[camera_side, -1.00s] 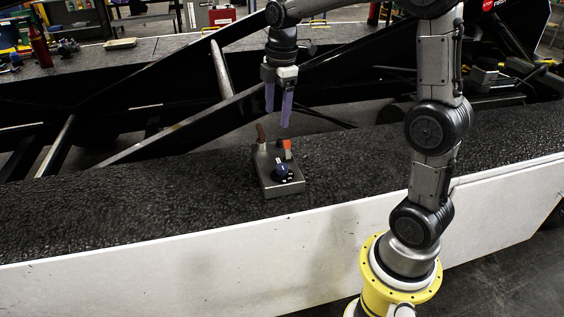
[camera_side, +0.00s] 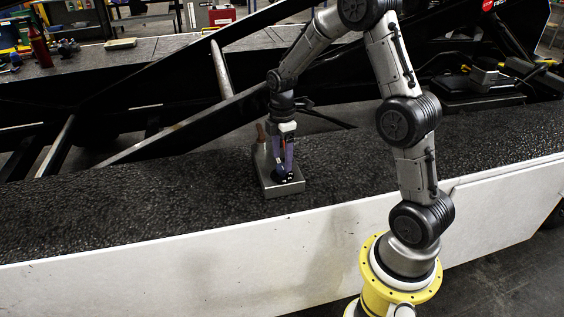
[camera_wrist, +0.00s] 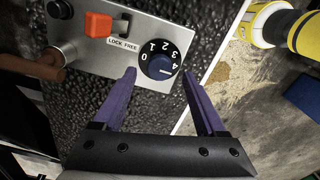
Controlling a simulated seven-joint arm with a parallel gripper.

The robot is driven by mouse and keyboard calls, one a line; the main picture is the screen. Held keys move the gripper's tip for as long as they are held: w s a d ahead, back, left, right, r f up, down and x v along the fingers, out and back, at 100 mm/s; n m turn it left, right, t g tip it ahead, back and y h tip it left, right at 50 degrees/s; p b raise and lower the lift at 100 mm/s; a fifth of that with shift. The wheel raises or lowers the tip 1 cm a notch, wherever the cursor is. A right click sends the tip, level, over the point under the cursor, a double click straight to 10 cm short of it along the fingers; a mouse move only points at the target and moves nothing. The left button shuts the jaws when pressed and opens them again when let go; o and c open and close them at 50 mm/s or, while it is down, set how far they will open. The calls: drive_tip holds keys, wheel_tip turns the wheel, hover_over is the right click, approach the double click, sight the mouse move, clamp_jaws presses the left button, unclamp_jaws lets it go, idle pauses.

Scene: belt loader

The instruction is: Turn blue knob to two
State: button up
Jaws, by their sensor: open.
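The blue knob (camera_wrist: 159,66) sits on a black dial with white numbers 0 to 4, on a grey control box (camera_wrist: 94,52). In the wrist view a short white mark on the knob lies on the side of the 4, away from the 2. My gripper (camera_wrist: 158,74) is open, with one purple finger toward each side of the knob. I cannot tell whether either finger touches it. In the side view my gripper (camera_side: 284,170) is down at the grey box (camera_side: 284,188), and its fingers partly hide the knob.
An orange-red switch (camera_wrist: 98,24) beside a "LOCK FREE" label and a brown-handled lever (camera_wrist: 45,72) are on the same box. The box stands on a black rough belt (camera_side: 150,205) with a white side wall (camera_side: 180,270). The belt left of the box is clear.

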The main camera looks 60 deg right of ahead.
drive_tip(key=shift+f, duration=1.2)
clamp_jaws()
